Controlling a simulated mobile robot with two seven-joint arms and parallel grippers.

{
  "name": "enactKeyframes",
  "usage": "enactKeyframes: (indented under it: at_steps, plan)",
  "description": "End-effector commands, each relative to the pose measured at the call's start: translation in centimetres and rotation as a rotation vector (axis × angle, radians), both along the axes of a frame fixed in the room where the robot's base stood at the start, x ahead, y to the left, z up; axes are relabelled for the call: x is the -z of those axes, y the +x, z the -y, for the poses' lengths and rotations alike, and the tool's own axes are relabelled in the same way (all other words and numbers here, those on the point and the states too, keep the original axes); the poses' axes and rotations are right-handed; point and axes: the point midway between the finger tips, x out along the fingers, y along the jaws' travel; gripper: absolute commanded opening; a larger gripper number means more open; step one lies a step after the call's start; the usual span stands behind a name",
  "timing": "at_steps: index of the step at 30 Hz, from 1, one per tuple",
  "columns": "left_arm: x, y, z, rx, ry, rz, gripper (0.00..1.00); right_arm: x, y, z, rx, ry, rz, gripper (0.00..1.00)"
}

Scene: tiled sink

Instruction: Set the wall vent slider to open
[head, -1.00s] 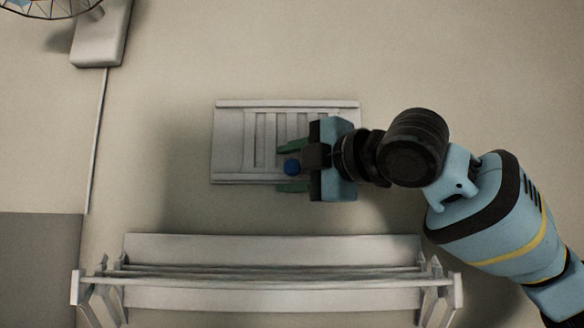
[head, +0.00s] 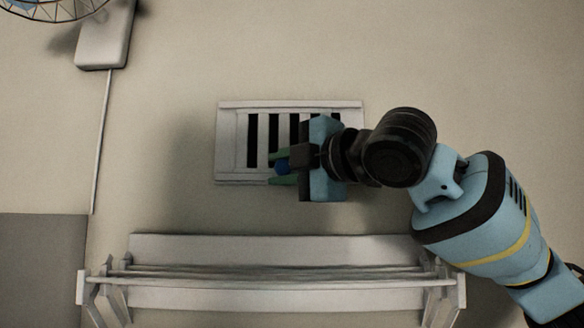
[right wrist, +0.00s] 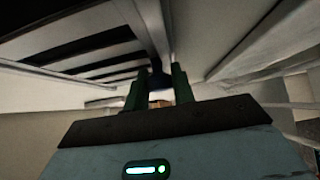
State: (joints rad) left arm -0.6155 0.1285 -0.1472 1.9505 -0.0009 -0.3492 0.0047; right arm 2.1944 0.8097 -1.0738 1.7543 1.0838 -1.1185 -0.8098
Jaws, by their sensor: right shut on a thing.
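The white wall vent (head: 229,140) is on the wall in the head view, and several dark slots (head: 253,140) show between its slats. The slider's blue knob (head: 282,167) is at the lower middle of the vent. My right gripper (head: 283,168) is shut on the knob, its green fingers above and below it. In the right wrist view the fingers (right wrist: 157,90) flank the dark knob (right wrist: 158,77), and the vent's dark slots (right wrist: 90,45) run on the left. My gripper and wrist hide the vent's right part. My left gripper is not in view.
A white wall rack (head: 270,297) with bars sticks out below the vent. A white box (head: 104,40) with a cable is at the upper left, next to a wire fan cage (head: 50,8). The wall left of the vent is clear.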

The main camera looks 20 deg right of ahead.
Motion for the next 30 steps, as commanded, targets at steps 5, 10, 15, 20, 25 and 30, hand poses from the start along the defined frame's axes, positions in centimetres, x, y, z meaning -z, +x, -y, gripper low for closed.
enactKeyframes:
  at_steps: [5, 10, 15, 20, 25, 30]
  plan:
    - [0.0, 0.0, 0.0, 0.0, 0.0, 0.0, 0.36, -0.1, -0.1, -0.2, -0.006, 0.0, 0.002, 0.28]
    - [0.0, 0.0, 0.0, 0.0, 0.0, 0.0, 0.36, 0.0, -0.1, -0.2, -0.005, 0.0, 0.002, 0.46]
    - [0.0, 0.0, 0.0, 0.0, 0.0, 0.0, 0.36, 0.0, -0.1, -0.1, -0.004, -0.001, 0.001, 0.46]
    - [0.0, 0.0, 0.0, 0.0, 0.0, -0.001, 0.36, 0.0, -0.5, 0.1, -0.003, 0.0, 0.002, 0.46]
    - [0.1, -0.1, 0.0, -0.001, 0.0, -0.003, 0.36, 0.0, -2.6, 0.8, -0.003, -0.001, 0.003, 0.46]
    - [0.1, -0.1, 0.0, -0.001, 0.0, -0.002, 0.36, 0.0, -5.2, 1.7, -0.004, -0.002, 0.004, 0.46]
